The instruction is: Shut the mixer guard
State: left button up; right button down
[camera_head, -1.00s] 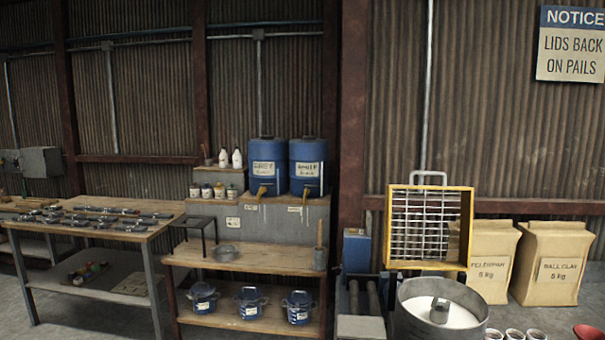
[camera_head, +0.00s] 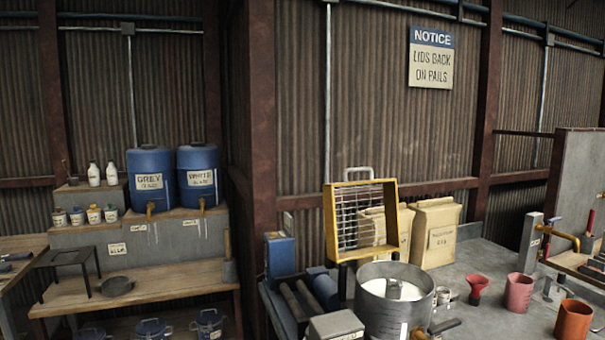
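The mixer guard (camera_head: 332,221) is a yellow frame with a wire grid and a grey handle (camera_head: 358,173) at its top. It stands raised, roughly upright, at the back of the mixer bowl. The mixer bowl (camera_head: 378,322) is a round grey metal drum at the bottom centre, open on top, with pale material and a metal part inside. A blue box (camera_head: 280,254) stands to the left of the guard. Neither of my grippers shows in the head view.
Paper sacks (camera_head: 435,233) stand behind the mixer on the right. A red funnel-shaped cup (camera_head: 477,288), a pink cup (camera_head: 519,292) and an orange pot (camera_head: 573,321) stand on the grey surface to the right. Shelves with blue barrels (camera_head: 151,178) are on the left.

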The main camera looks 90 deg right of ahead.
aim_at(391, 189)
jog(key=i+l+z, duration=0.15)
jog(key=i+z, duration=0.15)
jog(key=z, duration=0.15)
jog(key=i+l+z, duration=0.1)
jog(key=i+z, duration=0.2)
jog(key=z, duration=0.15)
jog(key=i+z, duration=0.3)
jog(key=z, duration=0.2)
jog(key=i+j+z, duration=0.2)
jog(key=z, duration=0.25)
jog(key=i, duration=0.05)
